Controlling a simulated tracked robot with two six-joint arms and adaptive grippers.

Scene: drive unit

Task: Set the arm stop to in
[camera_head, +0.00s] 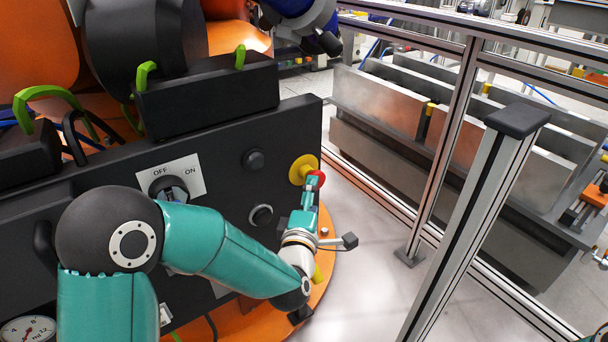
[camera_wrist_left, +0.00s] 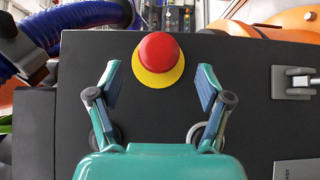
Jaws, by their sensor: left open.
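The arm stop is a red mushroom button (camera_head: 317,177) on a yellow round base (camera_head: 300,168), at the right end of the dark panel. In the left wrist view the red cap (camera_wrist_left: 157,53) is beyond the fingers, centred between them, with the yellow base (camera_wrist_left: 157,84) around it. The cap stands out from the base; I cannot tell how far its travel is. My left gripper (camera_head: 312,192) is open and empty in front of the button. In the left wrist view its fingers (camera_wrist_left: 158,76) are spread wide, with no visible contact. My right gripper is not in view.
An OFF/ON switch (camera_head: 168,188) is left of the button, partly behind my left arm. A black knob (camera_head: 254,160) and a ringed socket (camera_head: 262,216) lie between them. A metal-framed fence (camera_head: 445,150) stands to the right, with bare floor (camera_head: 375,235) before it.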

